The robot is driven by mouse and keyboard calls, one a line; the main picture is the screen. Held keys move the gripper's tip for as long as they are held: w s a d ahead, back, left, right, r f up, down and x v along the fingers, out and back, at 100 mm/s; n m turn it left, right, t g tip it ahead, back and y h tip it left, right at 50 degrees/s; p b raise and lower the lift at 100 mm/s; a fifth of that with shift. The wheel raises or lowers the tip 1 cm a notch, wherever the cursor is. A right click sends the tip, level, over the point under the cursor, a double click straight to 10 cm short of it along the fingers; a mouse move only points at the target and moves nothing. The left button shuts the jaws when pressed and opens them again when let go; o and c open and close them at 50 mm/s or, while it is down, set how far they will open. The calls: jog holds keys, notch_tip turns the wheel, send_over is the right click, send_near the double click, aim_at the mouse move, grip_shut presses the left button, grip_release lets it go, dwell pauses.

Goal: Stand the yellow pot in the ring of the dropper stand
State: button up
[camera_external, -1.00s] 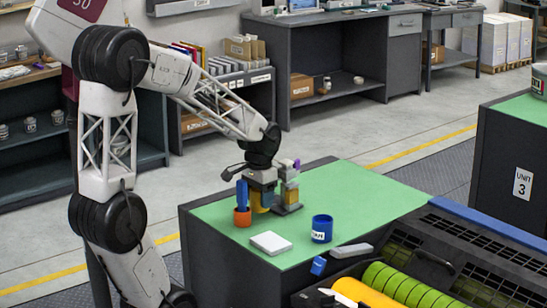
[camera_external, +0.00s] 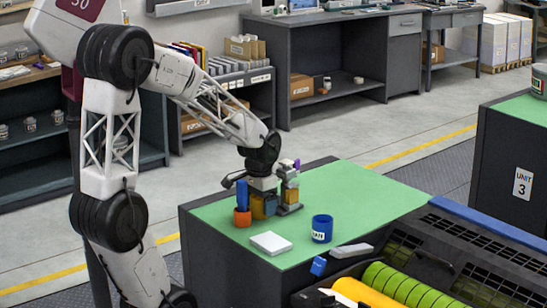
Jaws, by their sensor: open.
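The yellow pot (camera_external: 257,209) shows only in part on the green bench top, low beneath my gripper. My gripper (camera_external: 264,207) is open, pointing down around or right beside the pot; I cannot tell whether the fingers touch it. The dropper stand (camera_external: 290,208) is a small grey stand just right of my gripper, with a yellowish part and a purple tip at its top. Its ring cannot be made out at this size.
An orange cup (camera_external: 242,218) holding an upright blue item (camera_external: 242,194) stands close left of my gripper. A white block (camera_external: 271,243) and a labelled blue cup (camera_external: 322,229) stand nearer the front. The bench's right half (camera_external: 370,195) is clear.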

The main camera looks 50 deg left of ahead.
jog(key=shift+r, duration=0.1)
notch_tip(320, 180, up, 12)
dwell(0.9)
dwell(0.4)
jog(key=c, duration=0.4)
jog(key=shift+o, duration=0.2)
notch_tip(320, 180, down, 3)
jog(key=n, duration=1.4)
